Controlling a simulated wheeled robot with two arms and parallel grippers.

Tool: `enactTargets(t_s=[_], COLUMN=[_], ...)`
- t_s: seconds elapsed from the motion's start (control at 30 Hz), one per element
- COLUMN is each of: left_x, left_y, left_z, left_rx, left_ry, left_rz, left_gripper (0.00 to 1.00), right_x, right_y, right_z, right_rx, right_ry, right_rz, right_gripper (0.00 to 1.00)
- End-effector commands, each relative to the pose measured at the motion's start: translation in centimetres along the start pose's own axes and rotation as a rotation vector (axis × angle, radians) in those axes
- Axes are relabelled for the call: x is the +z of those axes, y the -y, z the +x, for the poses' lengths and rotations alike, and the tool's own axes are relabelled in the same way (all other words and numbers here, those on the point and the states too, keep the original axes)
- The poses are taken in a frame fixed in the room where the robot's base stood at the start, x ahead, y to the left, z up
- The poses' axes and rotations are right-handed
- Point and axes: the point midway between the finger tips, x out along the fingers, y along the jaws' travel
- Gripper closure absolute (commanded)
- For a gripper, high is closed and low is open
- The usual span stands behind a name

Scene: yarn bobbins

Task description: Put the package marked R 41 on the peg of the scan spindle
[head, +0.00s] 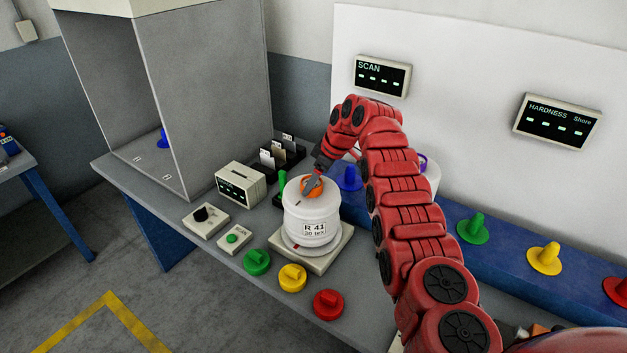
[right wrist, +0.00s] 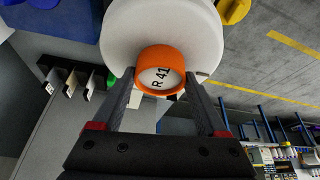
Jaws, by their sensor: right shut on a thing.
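The package marked R 41 (head: 312,213) is a white, upright bobbin with an orange core end. My right gripper (head: 314,184) is shut on that orange core from above. In the right wrist view the two fingers (right wrist: 160,95) lie on either side of the orange ring (right wrist: 160,57), whose end face also reads R 41. The package stands over the scan spindle (head: 332,259), a beige square base with a round plate. The package hides the peg, and I cannot tell whether its bottom touches the plate. My left gripper is not in view.
Green (head: 257,262), yellow (head: 292,277) and red (head: 328,304) knobbed pieces lie along the front edge. A SCAN button box (head: 234,238) and a dial box (head: 205,217) are to the left. A white package with a purple core (head: 432,178) is partly behind my right arm.

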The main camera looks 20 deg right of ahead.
Motion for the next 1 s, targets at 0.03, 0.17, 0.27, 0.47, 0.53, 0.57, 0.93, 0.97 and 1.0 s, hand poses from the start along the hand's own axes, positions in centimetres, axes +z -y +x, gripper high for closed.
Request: enactTargets(t_s=[0.03, 0.17, 0.27, 0.47, 0.53, 0.57, 0.93, 0.97, 1.0], left_x=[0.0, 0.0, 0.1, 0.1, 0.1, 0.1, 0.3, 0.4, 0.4], left_y=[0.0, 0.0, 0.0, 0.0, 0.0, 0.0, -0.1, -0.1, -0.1], left_z=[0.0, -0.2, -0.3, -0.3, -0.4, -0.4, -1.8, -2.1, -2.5], left_rx=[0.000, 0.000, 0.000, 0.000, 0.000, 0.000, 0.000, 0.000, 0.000], left_ry=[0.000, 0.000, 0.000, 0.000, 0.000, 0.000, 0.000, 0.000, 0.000], left_rz=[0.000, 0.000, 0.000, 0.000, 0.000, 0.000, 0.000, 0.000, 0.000], left_gripper=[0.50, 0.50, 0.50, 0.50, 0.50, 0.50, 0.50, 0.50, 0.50], right_x=[-0.2, -0.1, 0.0, 0.0, 0.1, 0.1, 0.2, 0.3, 0.2], right_y=[-0.1, -0.1, -0.1, -0.1, -0.1, -0.1, -0.2, -0.1, -0.1], right_z=[-0.2, 0.0, 0.2, 0.2, 0.2, 0.2, -1.9, -2.5, -3.6], right_rx=[0.004, 0.004, 0.004, 0.003, 0.002, 0.002, 0.008, 0.008, 0.008], right_ry=[-0.004, -0.004, -0.004, -0.003, -0.002, -0.002, -0.005, -0.004, -0.004], right_rz=[-0.002, -0.002, -0.002, -0.001, -0.001, -0.001, -0.002, -0.003, -0.002], right_gripper=[1.00, 1.00, 1.00, 0.01, 0.00, 0.00, 0.00, 0.00, 0.00])
